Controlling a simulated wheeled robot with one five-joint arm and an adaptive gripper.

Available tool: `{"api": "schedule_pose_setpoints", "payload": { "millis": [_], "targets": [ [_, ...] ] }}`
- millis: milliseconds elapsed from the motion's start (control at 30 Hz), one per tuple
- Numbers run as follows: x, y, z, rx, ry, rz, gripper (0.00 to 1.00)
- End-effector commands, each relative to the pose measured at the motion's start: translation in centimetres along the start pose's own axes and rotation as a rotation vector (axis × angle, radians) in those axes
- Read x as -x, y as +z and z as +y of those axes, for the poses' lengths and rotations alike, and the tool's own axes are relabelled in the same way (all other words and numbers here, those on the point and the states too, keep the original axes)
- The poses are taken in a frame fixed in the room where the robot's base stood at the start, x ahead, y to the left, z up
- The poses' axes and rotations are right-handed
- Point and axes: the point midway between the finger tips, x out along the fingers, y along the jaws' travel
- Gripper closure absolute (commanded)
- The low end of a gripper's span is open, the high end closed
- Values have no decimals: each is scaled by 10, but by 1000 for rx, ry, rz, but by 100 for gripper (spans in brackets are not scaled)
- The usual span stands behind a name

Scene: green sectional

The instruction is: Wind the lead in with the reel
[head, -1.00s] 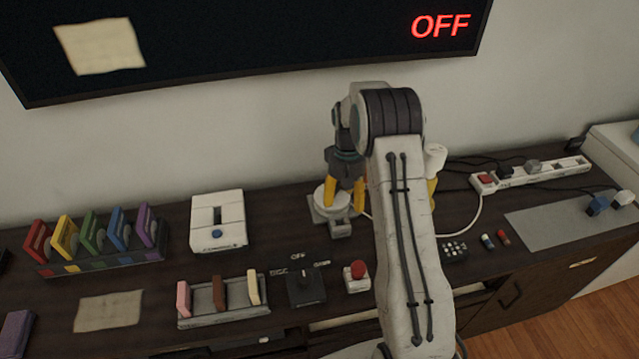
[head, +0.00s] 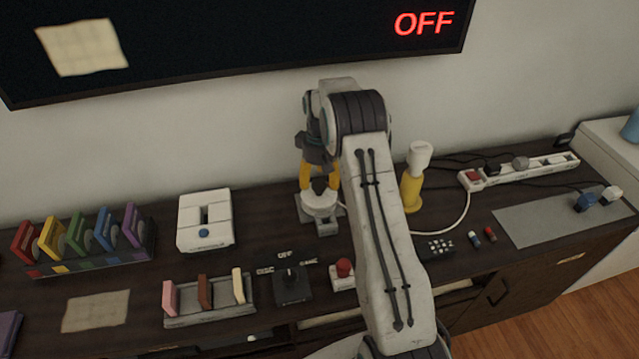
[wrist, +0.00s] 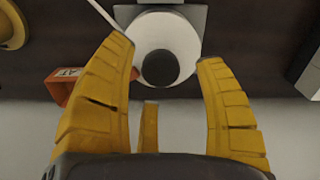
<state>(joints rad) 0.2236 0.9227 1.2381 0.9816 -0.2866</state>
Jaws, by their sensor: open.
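The reel (head: 320,205) is a white round drum on a grey base, on the dark cabinet top below the screen. In the wrist view the reel (wrist: 188,45) shows a dark round knob (wrist: 161,69) on its white face. My gripper (head: 318,187) is open over the reel. In the wrist view its yellow fingers (wrist: 163,58) stand on either side of the knob, with gaps showing. Whether a finger touches the drum cannot be told. The white lead (head: 465,212) curves down from the power strip (head: 520,169) and passes behind my arm; part of it is hidden.
A yellow bottle with a white top (head: 413,185) stands right of my arm. A white box (head: 205,220) and a rack of coloured discs (head: 85,245) are left. A joystick box (head: 291,287) and red button (head: 343,268) are in front. An orange tag (wrist: 62,84) lies near the left finger.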

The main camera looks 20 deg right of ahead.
Motion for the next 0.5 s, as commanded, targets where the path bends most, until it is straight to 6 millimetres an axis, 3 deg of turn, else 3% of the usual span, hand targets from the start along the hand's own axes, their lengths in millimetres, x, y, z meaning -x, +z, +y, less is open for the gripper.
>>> {"api": "schedule_pose_setpoints", "payload": {
  "millis": [200,500],
  "targets": [
    [-17,0,0,-1,0,0,36],
    [-22,0,0,-1,0,1,36]
  ]
}}
